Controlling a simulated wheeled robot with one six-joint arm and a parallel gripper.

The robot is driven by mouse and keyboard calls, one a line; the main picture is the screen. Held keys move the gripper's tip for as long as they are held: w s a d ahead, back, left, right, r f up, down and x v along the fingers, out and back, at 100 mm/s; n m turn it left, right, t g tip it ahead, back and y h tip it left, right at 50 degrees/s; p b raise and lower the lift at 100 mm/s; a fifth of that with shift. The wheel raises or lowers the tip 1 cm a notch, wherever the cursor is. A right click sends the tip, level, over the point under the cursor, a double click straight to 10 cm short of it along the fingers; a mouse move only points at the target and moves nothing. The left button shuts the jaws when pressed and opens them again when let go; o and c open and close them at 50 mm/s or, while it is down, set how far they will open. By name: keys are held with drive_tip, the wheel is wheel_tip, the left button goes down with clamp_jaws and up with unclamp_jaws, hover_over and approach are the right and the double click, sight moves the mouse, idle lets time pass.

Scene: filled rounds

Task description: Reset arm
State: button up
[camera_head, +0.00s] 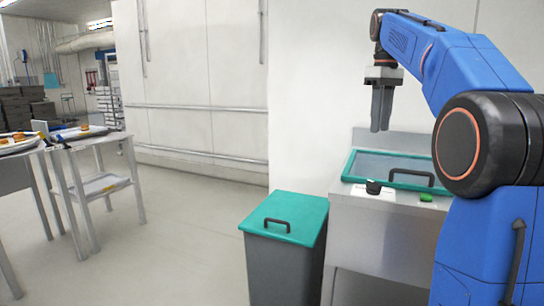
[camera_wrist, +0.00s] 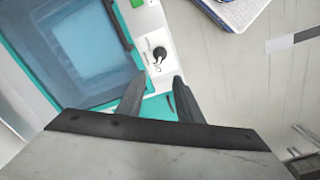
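My blue arm (camera_head: 465,75) reaches in from the right of the head view, bent over at the top. My gripper (camera_head: 380,125) hangs from it, pointing down in the air above the metal counter. In the head view its fingers look close together from the side. In the wrist view the gripper (camera_wrist: 155,98) shows two dark fingertips with a gap between them. Nothing shows between the fingers.
A counter unit (camera_head: 375,214) holds a teal-framed glass lid (camera_head: 365,165) with a black handle, a black knob (camera_head: 374,187) and a green button (camera_head: 426,198). A teal-lidded bin (camera_head: 290,212) stands left of it. Metal tables (camera_head: 65,145) with trays stand far left. The floor between is clear.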

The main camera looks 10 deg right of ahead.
drive_tip(key=s+a+f+m+t, duration=0.3)
drive_tip(key=s+a+f, duration=0.8)
drive_tip(key=s+f, duration=0.45)
drive_tip(key=s+a+f+m+t, duration=0.1)
drive_tip(key=s+a+f, duration=0.1)
drive_tip(key=s+f, duration=0.5)
drive_tip(key=s+a+f+m, duration=0.1)
drive_tip(key=s+a+f, duration=0.1)
drive_tip(key=s+f, duration=0.6)
wheel_tip(320, 180, down, 6)
drive_tip(key=shift+a+r+t, duration=0.15)
drive_tip(key=shift+a+t, duration=0.1)
drive_tip(key=shift+t, duration=0.15)
